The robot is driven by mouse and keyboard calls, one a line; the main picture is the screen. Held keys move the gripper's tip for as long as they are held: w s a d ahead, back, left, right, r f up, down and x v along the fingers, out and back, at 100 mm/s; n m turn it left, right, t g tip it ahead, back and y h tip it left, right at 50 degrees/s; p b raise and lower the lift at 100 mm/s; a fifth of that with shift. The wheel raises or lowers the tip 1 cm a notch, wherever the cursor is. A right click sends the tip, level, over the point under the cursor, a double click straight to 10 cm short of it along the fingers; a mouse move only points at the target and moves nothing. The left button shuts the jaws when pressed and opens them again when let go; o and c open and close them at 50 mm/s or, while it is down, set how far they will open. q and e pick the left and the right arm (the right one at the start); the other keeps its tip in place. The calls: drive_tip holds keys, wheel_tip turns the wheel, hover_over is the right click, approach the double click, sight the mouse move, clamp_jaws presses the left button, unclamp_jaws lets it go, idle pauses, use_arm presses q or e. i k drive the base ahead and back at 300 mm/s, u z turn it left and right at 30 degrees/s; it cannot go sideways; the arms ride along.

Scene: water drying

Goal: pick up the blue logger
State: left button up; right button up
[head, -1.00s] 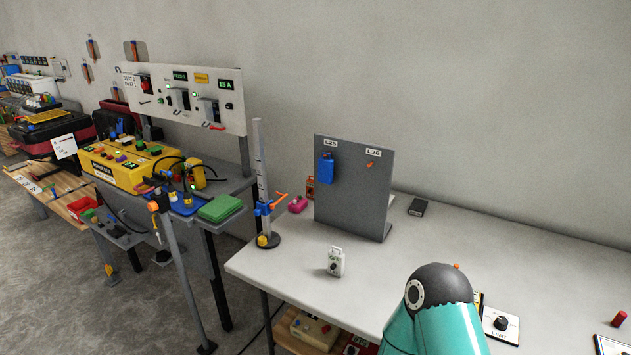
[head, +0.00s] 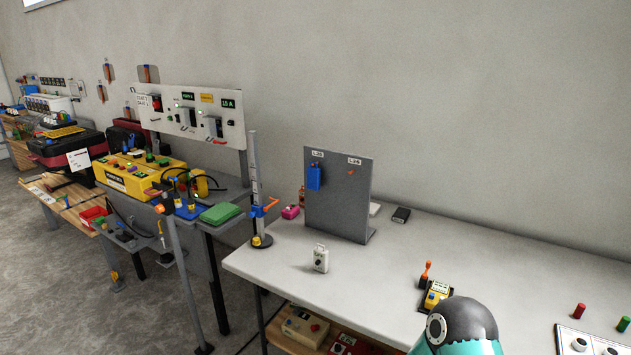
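The blue logger (head: 314,177) hangs on the left side of the upright grey panel (head: 340,205), under a label that seems to read L25. An orange peg (head: 351,172) shows bare on the panel's right side under a second label. The panel stands on the white table (head: 450,260). A teal and black part of my arm shows at the bottom edge, right of the middle. Neither of my grippers is in the picture.
A white logger-like box (head: 320,259) stands on the table in front of the panel. A ruled post (head: 256,190) stands at the left table edge. A yellow device (head: 436,295) and a dark box (head: 401,215) are to the right. The table's right middle is clear.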

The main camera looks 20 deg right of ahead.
sight(314, 174)
drive_tip(key=z, duration=0.05)
drive_tip(key=i, duration=0.9)
drive_tip(key=u, duration=0.05)
